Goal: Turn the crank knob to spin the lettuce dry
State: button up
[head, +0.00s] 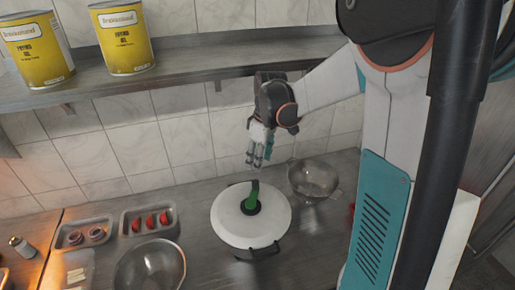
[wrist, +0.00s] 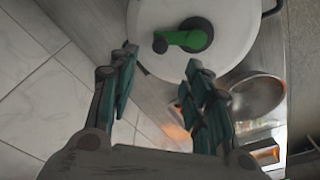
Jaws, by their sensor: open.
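The salad spinner (head: 230,222) stands on the steel counter with its round white lid on. A green crank (head: 251,200) sits on a dark hub at the middle of the lid. In the wrist view, the crank (wrist: 185,39) lies across the lid (wrist: 230,40), with a dark knob (wrist: 160,46) at its left end. My gripper (head: 259,160) is above and behind the spinner in the head view, pointing down. The lettuce is hidden inside the spinner.
A steel bowl (head: 314,181) stands close right of the spinner, and another bowl (head: 150,270) is at front left. A tray of tomatoes (head: 150,221) and a tray of onion slices (head: 84,234) lie left. A shelf (head: 190,64) with yellow tins (head: 122,38) hangs above.

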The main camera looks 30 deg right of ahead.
aim_at(256, 181)
jog(key=f, duration=0.7)
jog(key=w+f, duration=0.1)
jog(key=f, duration=0.2)
jog(key=shift+a+f, duration=0.35)
jog(key=shift+f, duration=0.05)
jog(key=shift+c, duration=0.6)
grip_shut()
